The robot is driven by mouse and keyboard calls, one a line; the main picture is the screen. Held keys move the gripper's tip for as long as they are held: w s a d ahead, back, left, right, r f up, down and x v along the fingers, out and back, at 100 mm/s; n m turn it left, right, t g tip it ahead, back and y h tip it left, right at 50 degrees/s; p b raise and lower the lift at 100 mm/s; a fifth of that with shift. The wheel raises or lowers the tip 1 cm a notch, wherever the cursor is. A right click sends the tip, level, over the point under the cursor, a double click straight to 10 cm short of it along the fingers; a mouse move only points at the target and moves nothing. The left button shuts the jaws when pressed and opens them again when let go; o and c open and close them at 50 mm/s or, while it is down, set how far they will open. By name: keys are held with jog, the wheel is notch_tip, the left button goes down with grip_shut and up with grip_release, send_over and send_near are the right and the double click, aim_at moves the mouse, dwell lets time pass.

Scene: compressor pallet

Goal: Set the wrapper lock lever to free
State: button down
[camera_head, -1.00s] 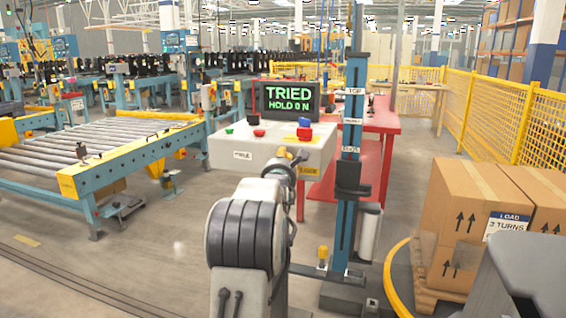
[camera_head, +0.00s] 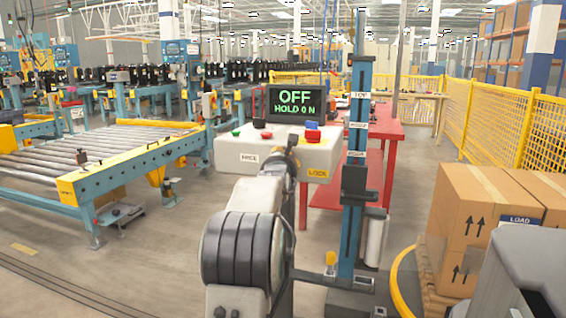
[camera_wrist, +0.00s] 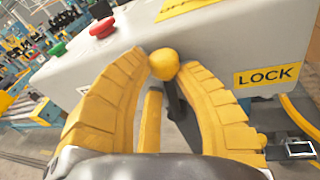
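The wrapper lock lever has a yellow ball knob (camera_wrist: 164,64) and a dark rod (camera_wrist: 178,104), both in the wrist view. My gripper (camera_wrist: 165,63) has its two yellow fingers on either side of the knob, and the tips appear to touch it. The rod leans from the knob down to the right. The LOCK label (camera_wrist: 266,76) lies right of the lever, clear of my fingers. In the head view, the white control box (camera_head: 232,146) carries a FREE label (camera_head: 249,158) on the left and LOCK on the right. My arm partly hides the lever there.
The screen (camera_head: 295,103) reads OFF, HOLD ON. A red button (camera_wrist: 102,28) and green button (camera_wrist: 57,49) sit on the box top. The blue mast (camera_head: 352,220) stands right of the box, and wrapped cartons (camera_head: 475,220) stand farther right. A roller conveyor (camera_head: 85,165) is at left.

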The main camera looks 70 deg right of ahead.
jog(key=c, duration=1.2)
grip_release()
jog(key=shift+d+f, duration=0.1)
jog(key=shift+f, duration=0.15)
jog(key=shift+o, duration=0.8)
jog(key=shift+r, duration=0.15)
jog(key=v, duration=1.2)
jog(key=shift+o, duration=0.3)
